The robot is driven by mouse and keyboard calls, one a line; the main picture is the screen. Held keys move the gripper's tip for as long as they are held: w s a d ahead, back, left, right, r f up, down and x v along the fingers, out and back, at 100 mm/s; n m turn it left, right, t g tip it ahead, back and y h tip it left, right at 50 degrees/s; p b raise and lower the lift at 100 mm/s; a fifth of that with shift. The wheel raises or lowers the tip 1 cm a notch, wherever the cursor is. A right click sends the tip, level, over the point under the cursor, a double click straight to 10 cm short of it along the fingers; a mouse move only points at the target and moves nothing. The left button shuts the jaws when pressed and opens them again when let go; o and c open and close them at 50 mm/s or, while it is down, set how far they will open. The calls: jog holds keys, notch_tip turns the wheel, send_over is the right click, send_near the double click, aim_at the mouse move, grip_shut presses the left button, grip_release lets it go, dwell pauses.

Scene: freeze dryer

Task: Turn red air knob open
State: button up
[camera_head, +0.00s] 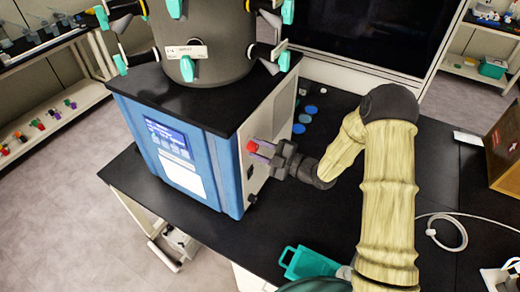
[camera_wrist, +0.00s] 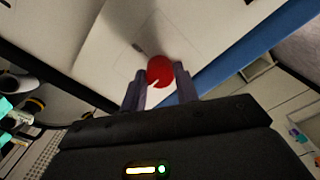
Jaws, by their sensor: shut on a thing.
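The red air knob (camera_head: 252,146) sits on the right side wall of the freeze dryer (camera_head: 226,150), a blue and white machine with a black top. In the wrist view the round red knob (camera_wrist: 160,70) lies between the two fingers, against the pale side panel (camera_wrist: 110,45). My gripper (camera_head: 262,151) reaches in from the right and is shut on the knob, one finger on each side. The gripper also shows in the wrist view (camera_wrist: 159,88). The fingers hide part of the knob in the head view.
A dark grey chamber with several teal-handled valves (camera_head: 187,68) stands on top of the dryer. A teal bin (camera_head: 300,262) sits at the front of the black bench. Blue discs (camera_head: 305,115) lie behind my gripper. A white cable (camera_head: 455,232) and a wooden box (camera_head: 505,150) are at right.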

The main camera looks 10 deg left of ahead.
jog(key=m+b, duration=0.2)
jog(key=m, duration=0.1)
jog(key=shift+f+b, duration=0.15)
jog(key=shift+b, duration=0.2)
jog(key=m+b, duration=0.1)
jog(key=m, duration=0.9)
jog(key=shift+w+r, duration=0.1)
jog(key=shift+r, duration=0.1)
jog(key=shift+m+p, duration=0.55)
jog(key=shift+m, duration=1.85)
jog(key=o, duration=1)
jog(key=shift+c, duration=0.2)
jog(key=shift+d, duration=0.1)
